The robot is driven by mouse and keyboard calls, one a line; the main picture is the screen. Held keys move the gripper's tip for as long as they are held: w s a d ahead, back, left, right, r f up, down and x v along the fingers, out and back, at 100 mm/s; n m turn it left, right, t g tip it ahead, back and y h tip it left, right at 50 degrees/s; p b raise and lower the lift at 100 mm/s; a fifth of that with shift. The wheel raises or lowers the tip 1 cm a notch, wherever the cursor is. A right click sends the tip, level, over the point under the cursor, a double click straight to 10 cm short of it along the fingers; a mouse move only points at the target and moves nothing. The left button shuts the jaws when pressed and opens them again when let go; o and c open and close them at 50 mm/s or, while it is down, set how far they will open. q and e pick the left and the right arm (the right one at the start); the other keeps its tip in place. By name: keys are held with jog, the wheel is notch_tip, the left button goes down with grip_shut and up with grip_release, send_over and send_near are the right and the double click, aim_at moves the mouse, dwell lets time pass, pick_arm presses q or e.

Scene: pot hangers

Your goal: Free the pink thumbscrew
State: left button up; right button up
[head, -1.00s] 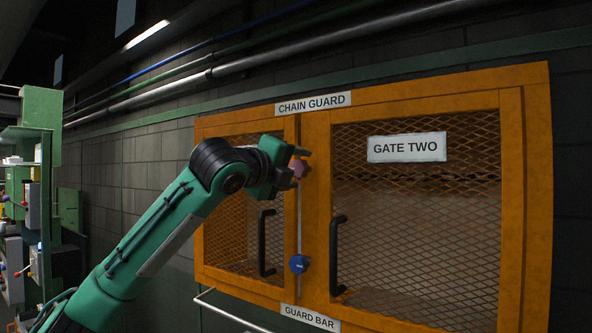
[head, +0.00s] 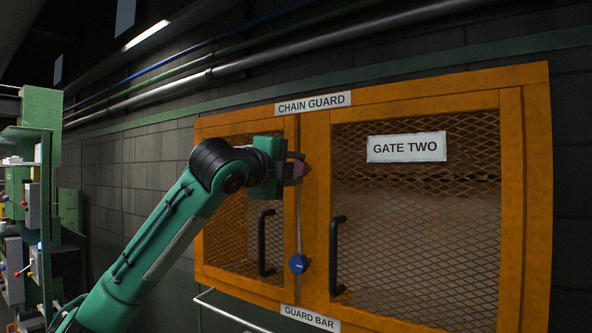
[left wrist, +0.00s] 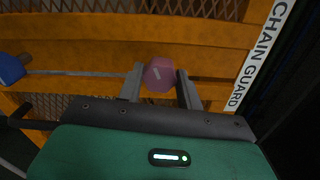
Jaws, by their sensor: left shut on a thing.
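The pink thumbscrew (left wrist: 159,74) is a faceted knob with a pale mark, on the orange frame strip between the two mesh doors. In the left wrist view it sits between the fingers of my left gripper (left wrist: 161,84), which are shut on it. In the head view the left gripper (head: 298,170) reaches the upper part of the strip, and its fingers cover most of the pink thumbscrew (head: 302,171). A blue thumbscrew (head: 298,264) sits lower on the same strip; it also shows in the left wrist view (left wrist: 11,69). My right gripper is not in view.
The orange guard (head: 400,94) carries labels reading CHAIN GUARD (head: 313,103), GATE TWO (head: 406,147) and GUARD BAR (head: 310,318). Two black handles (head: 337,255) stick out beside the strip. A pale rail (head: 231,316) runs below. Green shelving (head: 38,150) stands at far left.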

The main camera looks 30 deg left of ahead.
aim_at(296, 169)
pick_arm(q)
jog(key=n, duration=0.6)
jog(key=shift+f+n, duration=0.1)
jog(key=shift+n, duration=0.2)
jog(key=n, duration=0.5)
jog(key=shift+n, duration=0.3)
jog(key=o, duration=1.1)
jog(key=shift+s+a+b, duration=0.2)
jog(key=shift+s+b, duration=0.3)
jog(key=shift+s, duration=2.05)
